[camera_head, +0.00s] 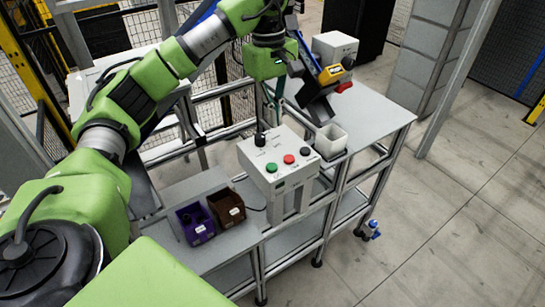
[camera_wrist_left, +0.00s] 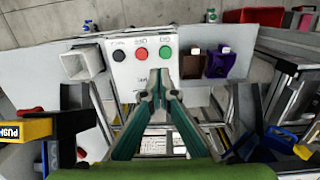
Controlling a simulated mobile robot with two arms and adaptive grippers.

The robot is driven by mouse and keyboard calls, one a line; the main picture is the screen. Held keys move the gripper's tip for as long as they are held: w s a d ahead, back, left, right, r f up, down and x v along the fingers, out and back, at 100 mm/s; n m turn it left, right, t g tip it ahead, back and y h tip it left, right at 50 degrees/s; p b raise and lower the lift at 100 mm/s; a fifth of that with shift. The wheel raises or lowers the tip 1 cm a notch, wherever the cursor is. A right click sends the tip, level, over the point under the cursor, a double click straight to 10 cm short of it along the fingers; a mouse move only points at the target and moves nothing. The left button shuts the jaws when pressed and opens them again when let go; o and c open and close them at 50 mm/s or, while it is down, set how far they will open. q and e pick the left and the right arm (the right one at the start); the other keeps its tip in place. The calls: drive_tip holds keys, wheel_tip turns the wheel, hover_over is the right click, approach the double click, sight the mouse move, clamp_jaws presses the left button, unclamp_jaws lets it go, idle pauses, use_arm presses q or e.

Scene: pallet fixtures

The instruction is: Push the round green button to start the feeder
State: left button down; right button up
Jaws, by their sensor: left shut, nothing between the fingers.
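The round green button (camera_head: 271,168) is on the sloped face of a light grey control box (camera_head: 278,150), with a red button (camera_head: 289,159) and a black button (camera_head: 305,151) in a row to its right. My left gripper (camera_head: 273,112) points down above the back of the box. In the left wrist view the teal fingertips (camera_wrist_left: 159,76) are together and empty, appearing just below the green button (camera_wrist_left: 165,53) in the picture. The button is unobstructed there. Whether the tips touch the box is unclear. My right gripper is in neither view.
A white open bin (camera_head: 330,140) stands to the box's right, near a black chute with a yellow label (camera_head: 331,74). Purple (camera_head: 195,224) and brown (camera_head: 226,207) bins sit on the lower left shelf.

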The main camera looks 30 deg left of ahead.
sight(272, 165)
use_arm(q)
drive_tip(key=shift+s+a+r, duration=0.15)
drive_tip(key=shift+a+r, duration=0.15)
drive_tip(key=shift+a, duration=0.35)
drive_tip(key=f+p, duration=0.1)
drive_tip(key=f, duration=0.3)
drive_tip(key=f+p, duration=0.2)
drive_tip(key=f, duration=0.3)
drive_tip(key=f+p, duration=0.1)
drive_tip(key=f, duration=0.3)
drive_tip(key=shift+s+d+f+p, duration=0.15)
drive_tip(key=shift+d+f+p, duration=0.1)
drive_tip(key=shift+d+p, duration=0.1)
drive_tip(key=shift+f, duration=0.3)
